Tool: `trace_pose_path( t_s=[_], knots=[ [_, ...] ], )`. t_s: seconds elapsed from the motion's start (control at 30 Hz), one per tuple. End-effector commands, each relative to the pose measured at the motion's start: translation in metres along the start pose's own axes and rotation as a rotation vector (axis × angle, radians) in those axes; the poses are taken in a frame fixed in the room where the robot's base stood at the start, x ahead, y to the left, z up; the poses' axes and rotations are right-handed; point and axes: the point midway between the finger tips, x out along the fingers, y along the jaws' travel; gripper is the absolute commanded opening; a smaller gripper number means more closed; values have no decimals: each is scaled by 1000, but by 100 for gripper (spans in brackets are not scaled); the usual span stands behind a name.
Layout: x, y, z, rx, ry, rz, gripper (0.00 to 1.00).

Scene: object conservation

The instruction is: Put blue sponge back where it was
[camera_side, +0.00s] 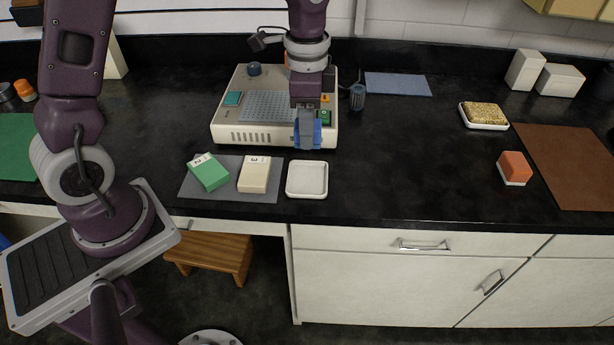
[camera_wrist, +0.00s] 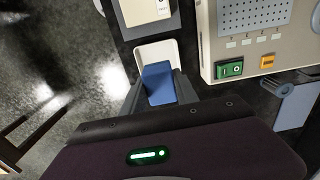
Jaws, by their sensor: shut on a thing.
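The blue sponge (camera_side: 318,134) is held in my gripper (camera_side: 307,142), which points down in front of the machine in the side view. In the wrist view the sponge (camera_wrist: 158,82) sits between the two fingers of my gripper (camera_wrist: 159,88). An empty white tray (camera_side: 307,192) lies on the black counter, nearer the front edge than the sponge. In the wrist view part of the tray (camera_wrist: 146,50) shows beyond the sponge. The sponge appears above the counter and apart from the tray; its exact height is unclear.
A beige machine (camera_side: 262,139) stands just behind my gripper. Green (camera_side: 208,174) and cream (camera_side: 254,177) blocks lie on a grey mat (camera_side: 230,195) left of the tray. A yellow sponge (camera_side: 484,112) and an orange block (camera_side: 514,164) sit at right. Counter right of the tray is clear.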

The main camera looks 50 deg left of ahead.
Motion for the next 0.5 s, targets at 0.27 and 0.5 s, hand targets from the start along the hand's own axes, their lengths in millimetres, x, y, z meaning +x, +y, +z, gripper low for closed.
trace_pose_path(
  t_s=[0.27, 0.5],
  knots=[
    [57, 6, 1, 18, -3, 3, 0],
    [98, 5, 1, 15, -2, 2, 0]
  ],
)
